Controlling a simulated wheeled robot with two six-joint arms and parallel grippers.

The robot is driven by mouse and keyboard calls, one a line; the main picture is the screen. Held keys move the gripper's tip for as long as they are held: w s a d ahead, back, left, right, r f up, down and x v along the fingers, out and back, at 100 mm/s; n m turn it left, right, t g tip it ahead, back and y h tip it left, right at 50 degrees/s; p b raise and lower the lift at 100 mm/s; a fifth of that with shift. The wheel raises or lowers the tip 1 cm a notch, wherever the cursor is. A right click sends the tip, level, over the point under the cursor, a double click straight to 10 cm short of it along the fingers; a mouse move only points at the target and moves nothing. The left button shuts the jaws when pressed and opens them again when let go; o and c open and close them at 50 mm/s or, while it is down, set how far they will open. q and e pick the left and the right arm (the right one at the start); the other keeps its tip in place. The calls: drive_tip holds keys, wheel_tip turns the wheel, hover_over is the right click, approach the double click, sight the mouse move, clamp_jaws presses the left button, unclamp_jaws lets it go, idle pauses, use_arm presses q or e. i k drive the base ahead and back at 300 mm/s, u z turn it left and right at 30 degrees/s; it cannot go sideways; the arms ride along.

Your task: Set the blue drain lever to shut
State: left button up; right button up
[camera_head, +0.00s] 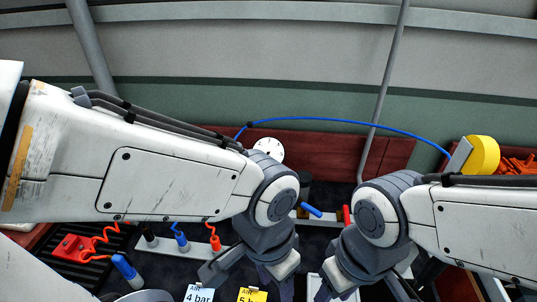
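A short blue lever (311,210) shows between my two wrists, lying at a slant; its mount is mostly hidden behind my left wrist. I take it for the drain lever, but its shut or open position cannot be told. My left gripper (250,281) is just below and left of it, pointing down, with its fingers spread and nothing seen between them. My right gripper (362,288) is below and right of the lever, also with spread fingers. The tips are partly cut off by the bottom edge. Neither gripper touches the blue lever.
A red lever (346,215) stands just right of the blue one. At left are red, blue and black fittings on a rail, and a blue-capped cylinder (124,267). A 4 bar label (199,293) and a yellow label (252,295) lie below. A blue hose (345,121) arches behind.

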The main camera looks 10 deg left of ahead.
sight(304, 207)
drive_tip(key=k, duration=0.5)
drive_tip(key=z, duration=1.05)
drive_tip(key=i, duration=0.65)
drive_tip(key=u, duration=1.25)
